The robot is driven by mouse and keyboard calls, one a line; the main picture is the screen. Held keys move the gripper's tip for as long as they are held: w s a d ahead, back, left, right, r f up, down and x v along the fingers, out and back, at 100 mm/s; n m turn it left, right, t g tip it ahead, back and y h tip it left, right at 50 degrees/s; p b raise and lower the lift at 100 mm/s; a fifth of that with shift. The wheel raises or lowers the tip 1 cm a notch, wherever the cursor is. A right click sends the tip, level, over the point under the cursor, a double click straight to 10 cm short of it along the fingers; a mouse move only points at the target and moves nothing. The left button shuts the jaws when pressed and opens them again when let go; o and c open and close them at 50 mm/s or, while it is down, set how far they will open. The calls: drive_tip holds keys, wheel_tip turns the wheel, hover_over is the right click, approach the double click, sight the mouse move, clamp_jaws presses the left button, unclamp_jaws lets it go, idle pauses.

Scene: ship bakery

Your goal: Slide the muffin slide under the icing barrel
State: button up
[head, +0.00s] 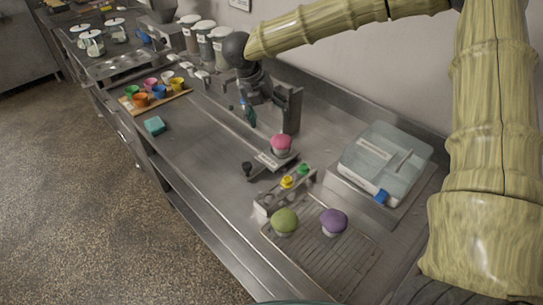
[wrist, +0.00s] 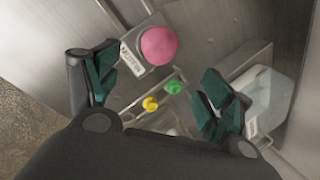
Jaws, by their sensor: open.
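A pink-topped muffin (head: 281,145) sits on the muffin slide (head: 268,160), a small metal carriage with a white label and a black knob (head: 247,169) at its left. The muffin (wrist: 158,46) and the slide's label (wrist: 132,58) also show in the wrist view. A grey metal upright (head: 291,108) stands just behind the muffin; I cannot make out the icing barrel clearly, as my wrist covers that area. My gripper (head: 250,114) hangs above the counter, behind and left of the muffin. In the wrist view, its teal-padded fingers (wrist: 157,90) are wide apart and empty.
A metal box with a yellow button (head: 287,182) and a green button (head: 304,170) stands in front of the slide. Green (head: 285,220) and purple (head: 334,221) muffins are on a wire rack (head: 325,262). A lidded clear container (head: 385,158) stands right.

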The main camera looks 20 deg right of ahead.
drive_tip(key=shift+c, duration=0.4)
drive_tip(key=shift+a+f, duration=0.1)
drive_tip(key=shift+a, duration=0.05)
drive_tip(key=c, duration=0.6)
drive_tip(key=g+y+p, duration=0.3)
drive_tip(key=g+y, duration=0.1)
drive_tip(key=y, duration=0.2)
approach(247, 164)
drive_tip(key=shift+n, duration=0.3)
drive_tip(key=p+x, duration=0.3)
drive_tip(key=x, duration=0.6)
drive_tip(key=shift+s+a+f, duration=0.1)
drive_tip(key=shift+f, duration=0.1)
clamp_jaws()
